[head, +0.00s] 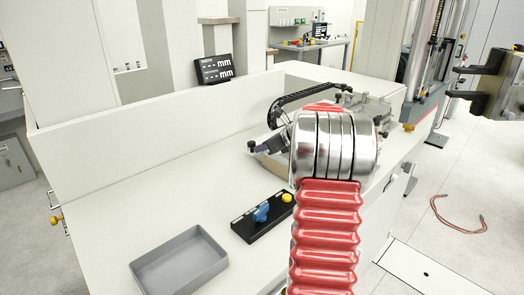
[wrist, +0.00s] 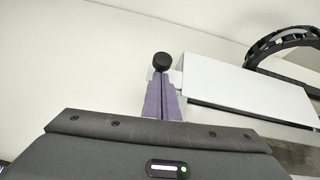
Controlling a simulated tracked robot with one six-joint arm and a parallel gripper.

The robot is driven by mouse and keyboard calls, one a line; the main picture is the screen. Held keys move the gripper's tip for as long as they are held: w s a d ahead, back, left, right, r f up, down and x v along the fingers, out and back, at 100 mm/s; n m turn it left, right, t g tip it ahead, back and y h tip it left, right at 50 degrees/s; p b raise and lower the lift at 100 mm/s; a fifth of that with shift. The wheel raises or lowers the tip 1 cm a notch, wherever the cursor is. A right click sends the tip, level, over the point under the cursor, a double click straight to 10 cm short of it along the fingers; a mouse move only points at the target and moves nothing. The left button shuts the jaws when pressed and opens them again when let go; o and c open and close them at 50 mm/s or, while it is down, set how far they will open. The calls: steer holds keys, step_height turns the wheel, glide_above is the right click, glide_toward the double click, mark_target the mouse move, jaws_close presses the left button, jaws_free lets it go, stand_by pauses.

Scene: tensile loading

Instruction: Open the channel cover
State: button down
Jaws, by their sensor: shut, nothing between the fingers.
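In the wrist view my gripper (wrist: 163,84) has its two purple fingers together, with nothing between them. A round black knob (wrist: 163,62) shows right at the fingertips; I cannot tell whether they touch it. To the right of the fingers lies a flat white plate (wrist: 250,95) with a dark lower edge, which looks like the channel cover and appears closed. In the head view my red and silver arm hides the gripper and much of the device. A black knob (head: 251,145) shows left of the arm.
A black cable chain (head: 300,94) arches over the device; it also shows in the wrist view (wrist: 280,38). A grey tray (head: 180,262) and a black control box (head: 262,215) with blue and yellow knobs stand on the white bench (head: 130,190). A low white wall (head: 160,125) runs behind.

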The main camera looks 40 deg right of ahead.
mark_target(252, 142)
steer(key=shift+g, duration=0.9)
steer(key=w+r, duration=0.2)
steer(key=r, duration=0.1)
steer(key=shift+r, duration=0.25)
steer(key=w+r, duration=0.2)
steer(key=w, duration=0.4)
steer(key=w+r, duration=0.3)
steer(key=w, duration=0.4)
steer(key=shift+w+r, duration=0.15)
steer(key=shift+r, duration=0.2)
stand_by(0.4)
